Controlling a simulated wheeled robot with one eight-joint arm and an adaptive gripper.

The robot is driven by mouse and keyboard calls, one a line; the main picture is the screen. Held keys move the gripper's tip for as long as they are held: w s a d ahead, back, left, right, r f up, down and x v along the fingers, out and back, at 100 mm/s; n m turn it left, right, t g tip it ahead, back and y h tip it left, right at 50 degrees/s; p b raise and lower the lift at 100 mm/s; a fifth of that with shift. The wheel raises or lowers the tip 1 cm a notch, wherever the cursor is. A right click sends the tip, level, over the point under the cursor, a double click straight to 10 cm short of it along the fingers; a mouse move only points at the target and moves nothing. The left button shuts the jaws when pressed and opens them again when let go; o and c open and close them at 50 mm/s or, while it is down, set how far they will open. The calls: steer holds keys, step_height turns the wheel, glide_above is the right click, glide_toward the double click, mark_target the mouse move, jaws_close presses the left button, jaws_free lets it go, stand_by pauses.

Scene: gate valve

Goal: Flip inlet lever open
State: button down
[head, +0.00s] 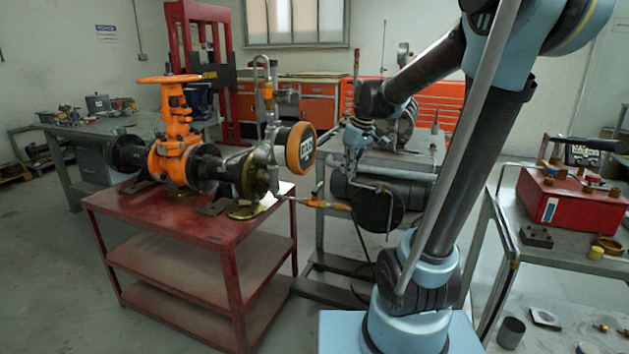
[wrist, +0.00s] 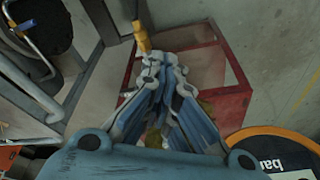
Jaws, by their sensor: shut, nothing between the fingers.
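The orange gate valve (head: 178,150) with its handwheel stands on a red cart. At its right end is a metal assembly with a round orange gauge (head: 301,148), whose rim also shows at the lower right of the wrist view (wrist: 275,150). An upright orange grip (head: 268,95) is on the thin piping above. An orange hose fitting (head: 333,206) sticks out to the right below the gauge. I cannot tell which part is the inlet lever. My gripper (wrist: 164,62) is shut and empty, right of the gauge. In the wrist view an orange-yellow piece (wrist: 142,38) appears just beyond its fingertips; contact is unclear.
The red cart (head: 185,226) has lower shelves. A grey cart (head: 410,158) with a dark cylinder stands behind my arm. A dark hose (head: 359,240) hangs between the carts. A bench with a red box (head: 572,200) is at right. Floor at front left is clear.

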mark_target(318, 188)
steer(key=w+a+n, duration=0.2)
steer(key=w+a, duration=0.4)
steer(key=w, duration=0.2)
steer(key=w+a+f+n+y, duration=0.1)
steer(key=w+a+n, duration=0.2)
steer(key=w+a, duration=0.3)
steer(key=w, duration=0.3)
steer(key=shift+w+a+f+n+g, duration=0.2)
steer(key=shift+w+a+n+g, duration=0.1)
steer(key=shift+f, duration=0.1)
step_height(318, 188, down, 9)
steer(key=shift+s+d, duration=0.2)
steer(key=shift+d, duration=0.15)
steer(key=shift+d+f, duration=0.1)
steer(key=shift+d, duration=0.1)
